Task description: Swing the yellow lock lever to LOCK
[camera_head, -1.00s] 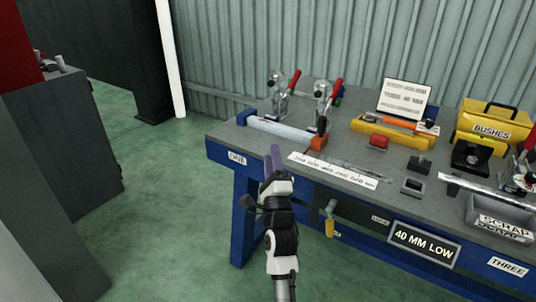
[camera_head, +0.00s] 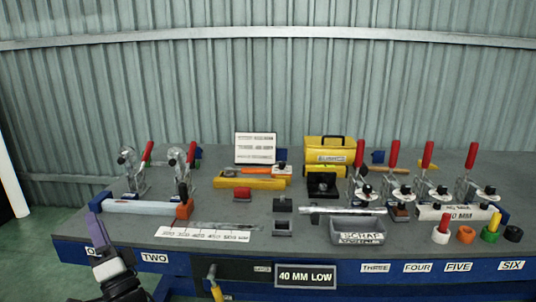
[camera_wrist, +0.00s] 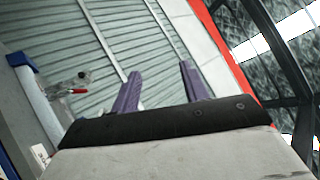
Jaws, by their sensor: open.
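The yellow lock lever (camera_head: 216,290) hangs below a small metal pivot on the bench's dark front panel (camera_head: 236,270), near the bottom of the head view. It points downward, and its lower end is cut off by the picture edge. A small label (camera_head: 262,269) sits to its right, too small to read surely. My gripper (camera_head: 97,228) is at the bench's front left corner, well left of the lever and apart from it. Its purple fingers also show in the wrist view (camera_wrist: 159,72), spread apart with nothing between them. The lever is not in the wrist view.
The blue-edged bench (camera_head: 120,250) carries red-handled clamps (camera_head: 186,165), a white bar (camera_head: 140,207), a grey scrap bin (camera_head: 357,231) and coloured bushes (camera_head: 466,234). A "40 MM LOW" sign (camera_head: 305,276) is right of the lever. Green floor is open at left.

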